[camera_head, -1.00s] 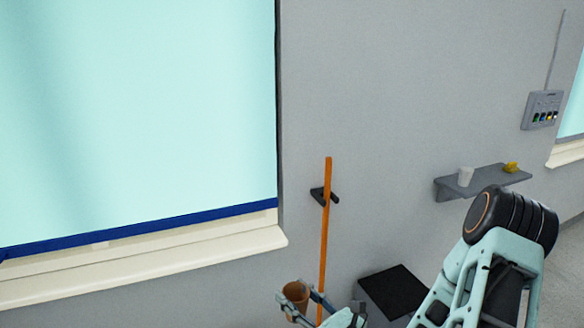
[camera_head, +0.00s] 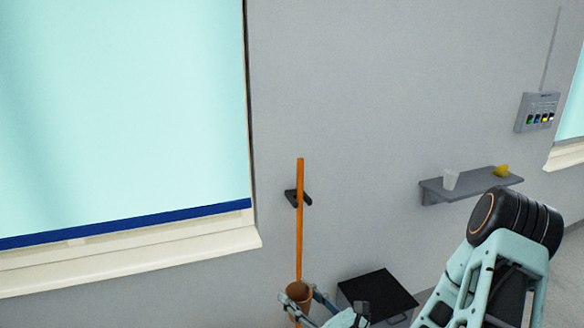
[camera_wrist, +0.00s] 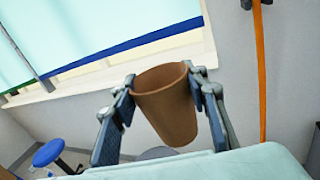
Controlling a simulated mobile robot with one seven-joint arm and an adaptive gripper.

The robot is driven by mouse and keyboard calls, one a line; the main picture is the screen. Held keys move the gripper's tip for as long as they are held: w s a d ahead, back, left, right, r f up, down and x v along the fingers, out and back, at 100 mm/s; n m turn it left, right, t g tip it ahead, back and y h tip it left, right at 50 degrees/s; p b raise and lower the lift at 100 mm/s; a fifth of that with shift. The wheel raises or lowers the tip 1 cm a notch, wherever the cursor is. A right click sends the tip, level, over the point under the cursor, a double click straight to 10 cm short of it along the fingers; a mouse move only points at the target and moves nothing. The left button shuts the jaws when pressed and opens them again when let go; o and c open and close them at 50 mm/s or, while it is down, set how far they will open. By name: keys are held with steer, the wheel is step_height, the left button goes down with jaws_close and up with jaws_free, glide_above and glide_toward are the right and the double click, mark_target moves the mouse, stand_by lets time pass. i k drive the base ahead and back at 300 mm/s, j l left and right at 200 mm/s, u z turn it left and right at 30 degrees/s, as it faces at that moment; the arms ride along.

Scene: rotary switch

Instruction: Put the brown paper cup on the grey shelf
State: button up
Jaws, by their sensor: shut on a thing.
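The brown paper cup (camera_head: 299,292) is held in my gripper (camera_head: 308,299) at the bottom of the head view, its open rim facing up. In the wrist view the cup (camera_wrist: 166,105) sits between the two fingers of my gripper (camera_wrist: 163,95), tilted in that picture. The fingers are shut on its sides. The grey shelf (camera_head: 472,186) is on the wall to the right, well apart from the cup.
An orange pole (camera_head: 299,220) stands in a dark wall holder, behind the cup in the head view. A black-topped box (camera_head: 378,292) is low by the wall. A control panel (camera_head: 537,112) hangs above the shelf. A blue stool (camera_wrist: 48,153) shows in the wrist view.

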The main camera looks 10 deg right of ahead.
mark_target(465, 184)
steer(key=i+l, duration=0.1)
steer(key=l, duration=1.25)
steer(key=i+l+u, duration=0.15)
steer(key=l, duration=1.5)
steer(key=i+l, duration=0.1)
steer(key=l, duration=0.2)
steer(key=i+l, duration=0.15)
steer(key=l, duration=0.15)
steer(key=i+l, duration=0.15)
steer(key=l, duration=0.2)
steer(key=i+l, duration=0.15)
steer(key=l, duration=0.15)
steer(key=i+l, duration=0.15)
steer(key=l, duration=0.15)
steer(key=i+u, duration=0.05)
